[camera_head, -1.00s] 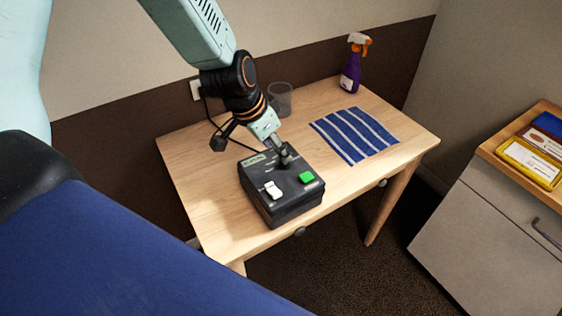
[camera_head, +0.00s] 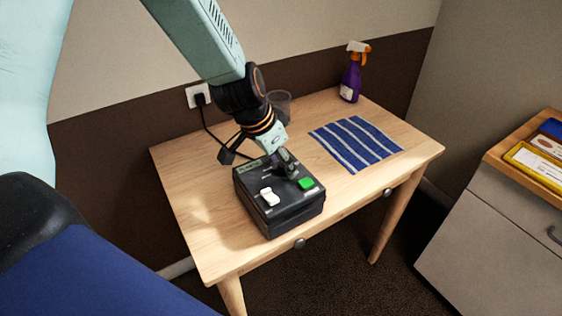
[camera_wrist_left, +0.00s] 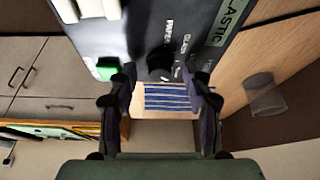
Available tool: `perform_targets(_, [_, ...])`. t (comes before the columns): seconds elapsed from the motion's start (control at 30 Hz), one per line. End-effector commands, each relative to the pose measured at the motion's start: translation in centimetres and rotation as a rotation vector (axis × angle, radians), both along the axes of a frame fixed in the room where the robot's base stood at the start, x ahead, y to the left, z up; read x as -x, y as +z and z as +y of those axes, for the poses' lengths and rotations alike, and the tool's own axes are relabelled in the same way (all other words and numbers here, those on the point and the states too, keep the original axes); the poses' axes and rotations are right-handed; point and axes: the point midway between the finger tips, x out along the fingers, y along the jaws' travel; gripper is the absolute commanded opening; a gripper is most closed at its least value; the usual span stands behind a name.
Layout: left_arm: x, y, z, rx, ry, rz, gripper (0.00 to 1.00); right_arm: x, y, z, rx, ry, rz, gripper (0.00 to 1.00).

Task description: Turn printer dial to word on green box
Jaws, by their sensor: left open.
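The black printer box (camera_head: 290,210) stands on the wooden table, with a white rocker switch (camera_head: 269,197) and a green button (camera_head: 306,184) on top. In the left wrist view its dark round dial (camera_wrist_left: 160,64) has white words around it; "PAPER" and "GLASS" are readable. A green label box (camera_wrist_left: 229,18) beside it shows "LASTIC", its start cut off. My left gripper (camera_head: 287,166) is over the dial area and mostly hides it in the head view. In the left wrist view its fingers (camera_wrist_left: 163,92) are open, on either side of the dial; contact is unclear.
A blue striped cloth (camera_head: 355,143) and a purple spray bottle (camera_head: 351,80) are on the table's right half. A cabinet with a wooden tray (camera_head: 510,160) stands at right. A cable runs from a wall socket (camera_head: 198,96).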

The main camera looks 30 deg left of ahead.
Motion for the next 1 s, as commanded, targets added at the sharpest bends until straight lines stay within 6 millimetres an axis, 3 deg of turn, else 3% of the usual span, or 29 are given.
perform_targets(0.13, [0.01, 0.04, 0.00, 0.000, 0.000, 0.000, 0.48, 0.00, 0.05, 0.00, 0.000, 0.000, 0.000, 0.40])
perform_targets(0.7, [0.06, -0.01, -0.01, 0.000, 0.000, 0.001, 0.00, 0.00, 0.04, 0.00, 0.000, 0.000, 0.000, 0.40])
perform_targets(1.0, [0.11, -0.05, -0.02, 0.001, 0.002, 0.003, 0.00, 0.00, 0.06, 0.00, 0.000, 0.000, 0.000, 0.40])
